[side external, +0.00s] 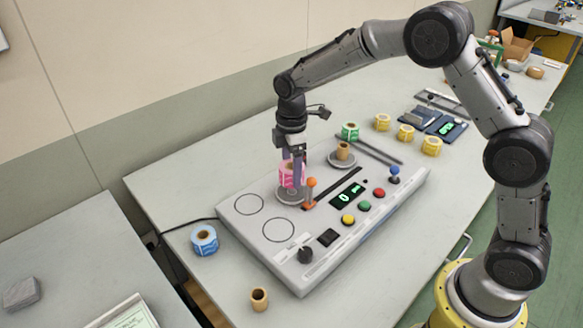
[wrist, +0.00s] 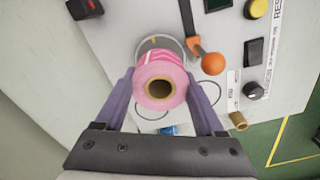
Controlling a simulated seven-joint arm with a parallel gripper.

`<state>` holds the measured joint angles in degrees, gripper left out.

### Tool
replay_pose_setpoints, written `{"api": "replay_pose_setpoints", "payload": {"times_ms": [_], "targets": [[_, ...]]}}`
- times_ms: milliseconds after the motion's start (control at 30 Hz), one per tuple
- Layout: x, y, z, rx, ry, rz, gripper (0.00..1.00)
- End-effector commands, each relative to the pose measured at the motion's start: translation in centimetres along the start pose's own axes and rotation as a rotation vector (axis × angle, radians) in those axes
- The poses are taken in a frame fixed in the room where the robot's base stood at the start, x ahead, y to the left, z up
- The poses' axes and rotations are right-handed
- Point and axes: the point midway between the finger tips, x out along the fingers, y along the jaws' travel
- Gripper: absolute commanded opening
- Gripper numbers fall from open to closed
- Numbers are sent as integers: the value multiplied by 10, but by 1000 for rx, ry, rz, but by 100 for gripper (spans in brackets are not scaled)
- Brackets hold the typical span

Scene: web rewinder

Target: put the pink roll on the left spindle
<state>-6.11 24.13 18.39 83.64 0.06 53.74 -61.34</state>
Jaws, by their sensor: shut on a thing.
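The pink roll (side external: 289,176) is between the fingers of my gripper (side external: 293,160), which is shut on it. The wrist view shows the roll (wrist: 161,68) end-on, with its brown core facing the camera and a finger of my gripper (wrist: 160,92) on each side. The left spindle's round grey plate (side external: 290,199) is directly below the roll in the side view. The spindle's post is hidden, so I cannot tell whether the core is around it or above it. The roll looks roughly upright.
An orange-knobbed lever (side external: 311,184) stands close to the right of the roll. The other spindle's plate (side external: 343,164) holds a brown core (side external: 343,150). A blue roll (side external: 204,241) and a loose core (side external: 260,299) lie on the table. Green and yellow rolls stand behind.

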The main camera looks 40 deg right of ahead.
Motion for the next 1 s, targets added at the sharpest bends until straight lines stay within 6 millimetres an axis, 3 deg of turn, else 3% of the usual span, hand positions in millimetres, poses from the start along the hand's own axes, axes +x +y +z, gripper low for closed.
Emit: {"api": "replay_pose_setpoints", "payload": {"times_ms": [1000], "targets": [[14, 0, 0, 0, 0, -1, 31]]}}
